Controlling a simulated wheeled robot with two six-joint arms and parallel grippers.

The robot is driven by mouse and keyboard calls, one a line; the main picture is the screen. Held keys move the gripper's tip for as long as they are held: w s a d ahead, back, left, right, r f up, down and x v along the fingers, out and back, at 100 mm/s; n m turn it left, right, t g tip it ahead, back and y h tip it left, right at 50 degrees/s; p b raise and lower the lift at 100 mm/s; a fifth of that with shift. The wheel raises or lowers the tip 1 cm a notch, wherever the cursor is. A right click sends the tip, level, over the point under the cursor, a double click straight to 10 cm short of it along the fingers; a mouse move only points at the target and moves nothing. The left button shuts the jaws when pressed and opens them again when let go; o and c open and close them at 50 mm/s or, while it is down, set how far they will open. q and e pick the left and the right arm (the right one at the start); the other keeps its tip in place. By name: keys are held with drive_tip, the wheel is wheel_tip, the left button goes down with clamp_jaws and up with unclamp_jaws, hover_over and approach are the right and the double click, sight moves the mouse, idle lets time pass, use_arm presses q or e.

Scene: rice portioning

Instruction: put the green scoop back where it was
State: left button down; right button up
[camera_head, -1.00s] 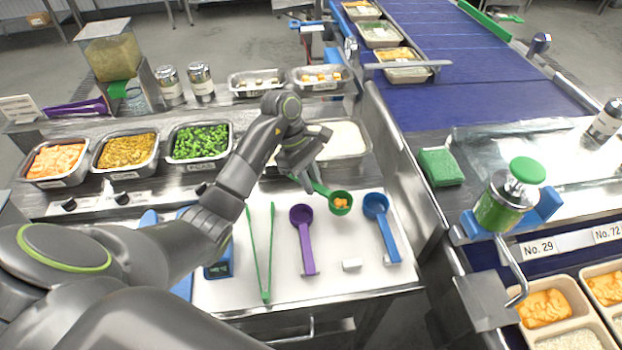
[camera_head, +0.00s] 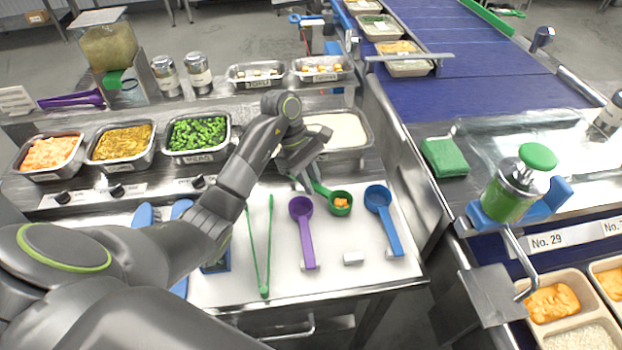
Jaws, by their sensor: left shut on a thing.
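The green scoop (camera_head: 340,204) has a round bowl with a bit of orange food in it. My left gripper (camera_head: 303,180) is shut on its handle. The bowl is over the white board, between the purple scoop (camera_head: 302,225) and the blue scoop (camera_head: 384,215); I cannot tell whether it touches the board. Much of the handle is hidden by the gripper. My right gripper is not in view.
Green tongs (camera_head: 265,250) and a small white block (camera_head: 354,259) lie on the white board (camera_head: 335,280). Food pans, among them peas (camera_head: 198,134) and a white-filled pan (camera_head: 340,128), stand behind. A green sponge (camera_head: 444,157) and conveyor (camera_head: 480,97) are to the right.

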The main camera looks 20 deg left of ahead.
use_arm(q)
drive_tip(key=shift+f, duration=0.3)
drive_tip(key=c, duration=1.2)
unclamp_jaws()
drive_tip(key=shift+r, duration=0.1)
drive_tip(key=p+v, duration=1.2)
drive_tip(key=v, duration=0.5)
drive_tip(key=shift+p, duration=0.35)
drive_tip(key=shift+r, duration=0.1)
